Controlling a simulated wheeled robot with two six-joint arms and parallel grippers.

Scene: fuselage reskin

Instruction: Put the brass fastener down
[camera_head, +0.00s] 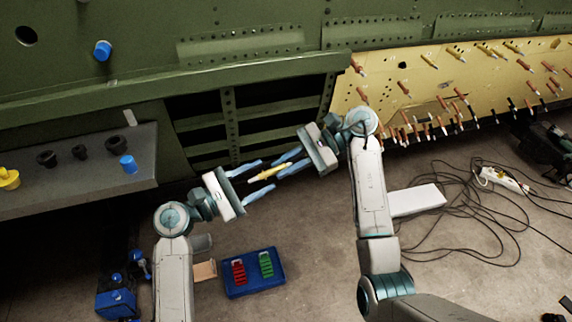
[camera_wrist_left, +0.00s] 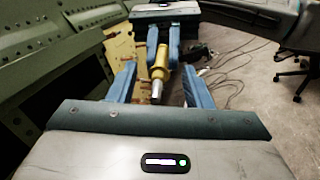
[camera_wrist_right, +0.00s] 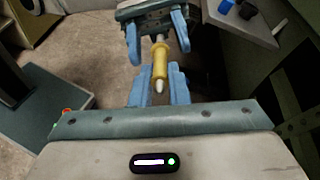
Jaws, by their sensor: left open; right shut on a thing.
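The brass fastener (camera_head: 266,173) is a yellow-gold pin with a silvery tip, held in the air between my two grippers. My right gripper (camera_head: 284,164) is shut on one end of it; in the right wrist view the fastener (camera_wrist_right: 160,62) runs forward from the blue fingers (camera_wrist_right: 159,88). My left gripper (camera_head: 257,175) faces it with its fingers spread. In the left wrist view the fastener's silvery end (camera_wrist_left: 156,92) lies between the open left fingers (camera_wrist_left: 160,84), with a gap on each side.
A blue tray (camera_head: 254,291) with red and green pieces lies on the floor below. A grey shelf (camera_head: 80,190) with dark cups, a blue piece and a yellow one is at the left. The green fuselage wall and a yellow panel (camera_head: 440,80) with many fasteners are behind. Cables lie at right.

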